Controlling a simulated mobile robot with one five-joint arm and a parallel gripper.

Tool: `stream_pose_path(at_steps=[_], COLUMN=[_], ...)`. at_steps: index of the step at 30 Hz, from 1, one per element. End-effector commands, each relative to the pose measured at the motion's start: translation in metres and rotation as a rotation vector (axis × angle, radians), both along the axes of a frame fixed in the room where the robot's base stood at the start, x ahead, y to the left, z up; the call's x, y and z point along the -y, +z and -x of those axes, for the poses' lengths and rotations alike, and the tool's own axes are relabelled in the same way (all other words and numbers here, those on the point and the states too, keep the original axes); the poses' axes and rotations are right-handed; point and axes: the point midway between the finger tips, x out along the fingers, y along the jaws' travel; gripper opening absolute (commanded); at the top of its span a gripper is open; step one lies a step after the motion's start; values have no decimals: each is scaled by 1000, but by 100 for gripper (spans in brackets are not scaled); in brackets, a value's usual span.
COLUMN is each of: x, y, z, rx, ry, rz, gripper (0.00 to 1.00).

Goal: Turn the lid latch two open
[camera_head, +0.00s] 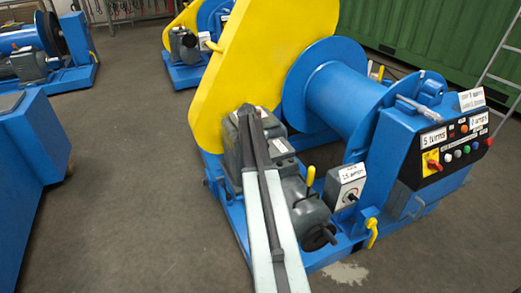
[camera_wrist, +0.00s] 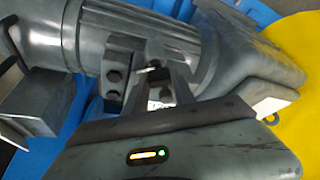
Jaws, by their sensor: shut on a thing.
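My gripper (camera_head: 248,112) is at the grey gearbox beside the large yellow chain guard (camera_head: 255,55). In the wrist view my gripper (camera_wrist: 153,80) has its fingers close together on a small metal part (camera_wrist: 152,68), mostly hidden between them. I cannot tell for sure that it is lid latch two; no latch label is readable. A grey motor (camera_wrist: 95,40) with a finned body lies just beyond the fingers. The guard's yellow face (camera_wrist: 295,60) is at the right of the wrist view.
A blue drum (camera_head: 340,95) and a control box (camera_head: 455,145) with coloured buttons stand to the right. A yellow-handled lever (camera_head: 311,176) and a labelled switch box (camera_head: 345,190) stand near my arm. A blue cabinet (camera_head: 30,165) is at the left, with open floor between.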

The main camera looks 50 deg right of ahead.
Motion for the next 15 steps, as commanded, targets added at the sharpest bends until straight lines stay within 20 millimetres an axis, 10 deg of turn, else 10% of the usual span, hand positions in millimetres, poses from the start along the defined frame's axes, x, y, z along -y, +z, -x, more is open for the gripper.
stream_pose_path(at_steps=[15], x=[-1], y=[0], z=[-10], rx=[8], ry=[-414], rz=[-7], gripper=[0])
